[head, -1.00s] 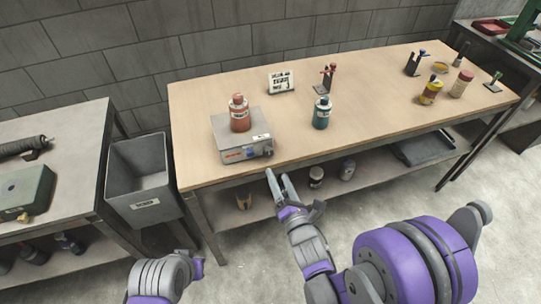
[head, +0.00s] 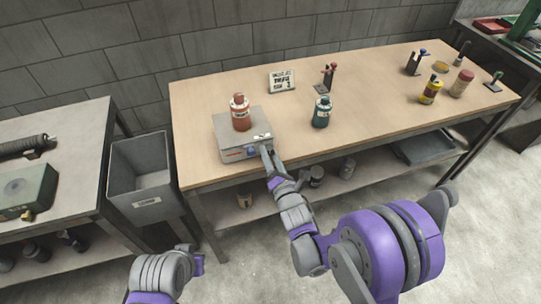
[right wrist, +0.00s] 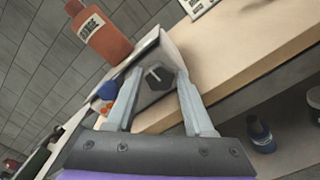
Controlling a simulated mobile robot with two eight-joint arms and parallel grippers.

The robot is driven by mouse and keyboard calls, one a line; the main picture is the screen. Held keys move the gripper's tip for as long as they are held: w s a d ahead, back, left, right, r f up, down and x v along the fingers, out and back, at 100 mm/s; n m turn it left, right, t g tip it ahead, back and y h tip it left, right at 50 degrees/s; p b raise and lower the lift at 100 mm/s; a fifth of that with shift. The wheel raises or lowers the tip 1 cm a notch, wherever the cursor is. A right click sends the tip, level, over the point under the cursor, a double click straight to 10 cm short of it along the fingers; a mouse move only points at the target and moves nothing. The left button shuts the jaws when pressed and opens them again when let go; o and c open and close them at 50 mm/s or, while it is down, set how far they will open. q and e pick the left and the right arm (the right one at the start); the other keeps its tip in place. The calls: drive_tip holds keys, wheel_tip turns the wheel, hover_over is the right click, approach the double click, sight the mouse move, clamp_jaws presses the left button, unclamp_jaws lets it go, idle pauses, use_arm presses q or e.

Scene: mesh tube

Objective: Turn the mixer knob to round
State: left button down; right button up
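The mixer (head: 229,145) is a grey box at the left front of the wooden table, with an orange-red bottle (head: 240,113) standing on top. In the right wrist view, a dark, angular knob (right wrist: 158,77) sits on its front face, with a blue part (right wrist: 107,90) and orange marks to its left. My right gripper (right wrist: 159,72) is open, its fingers on either side of the dark knob; I cannot tell whether they touch it. In the head view this gripper (head: 266,152) is at the mixer's right front and covers the knob. My left arm shows at bottom left, its fingers out of sight.
A teal bottle (head: 321,113) stands right of the mixer. A small sign card (head: 282,80) and a stand with red parts (head: 328,77) are behind. A grey bin (head: 142,174) stands left of the table. The lower shelf holds jars.

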clamp_jaws()
